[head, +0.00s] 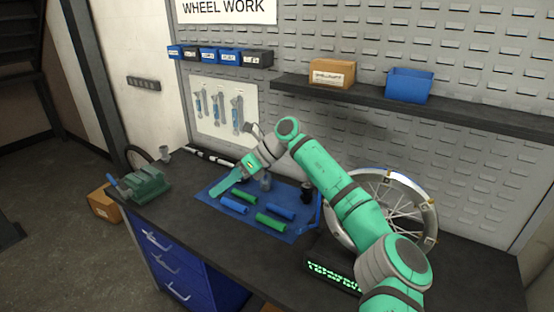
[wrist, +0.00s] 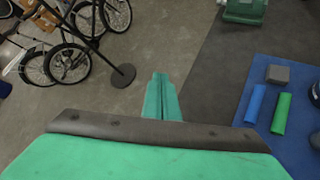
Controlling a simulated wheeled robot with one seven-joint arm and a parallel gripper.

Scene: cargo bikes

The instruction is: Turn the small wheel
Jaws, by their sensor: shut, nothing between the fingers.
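A silver spoked wheel (head: 428,215) stands upright at the right of the bench in the head view, partly hidden behind my arm. I cannot tell its size against another wheel. A dark curved rim, perhaps a tyre (head: 138,155), shows behind the vise at the bench's left end. My gripper (head: 218,194) is over the left edge of the blue mat, well left of the silver wheel. In the wrist view my gripper's green fingers (wrist: 161,84) are together with nothing between them. The silver wheel is not in the wrist view.
The blue mat (head: 212,191) holds green and blue grips and small dark parts. A green vise (head: 148,185) stands left. A black box with green lettering (head: 333,268) lies in front of the wheel. A shelf (head: 450,118) is above. Bikes (wrist: 65,62) show beyond the bench.

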